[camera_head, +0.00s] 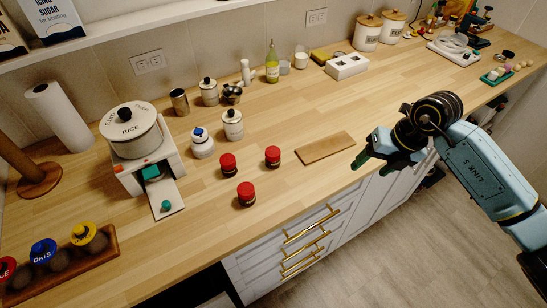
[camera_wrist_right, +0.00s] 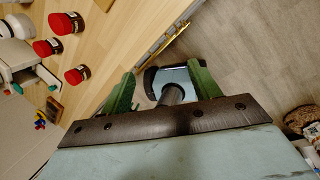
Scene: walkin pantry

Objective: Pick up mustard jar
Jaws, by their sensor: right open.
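Three small dark jars with red lids stand upright on the wooden counter in the head view: one at the back left (camera_head: 228,164), one to the right (camera_head: 272,156) and one nearer the front edge (camera_head: 246,194). I cannot read their labels, so I cannot tell whether one is the mustard jar. They also show at the upper left of the right wrist view (camera_wrist_right: 77,74). My right gripper (camera_head: 374,160) is open and empty, past the counter's front edge and right of the jars. Its green fingers stand apart in the wrist view (camera_wrist_right: 162,90). My left gripper is out of view.
A wooden board (camera_head: 325,148) lies between the jars and my right gripper. A wooden rack (camera_head: 60,274) with colored lids is at the front left. Brass drawer handles (camera_head: 312,226) project below the edge.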

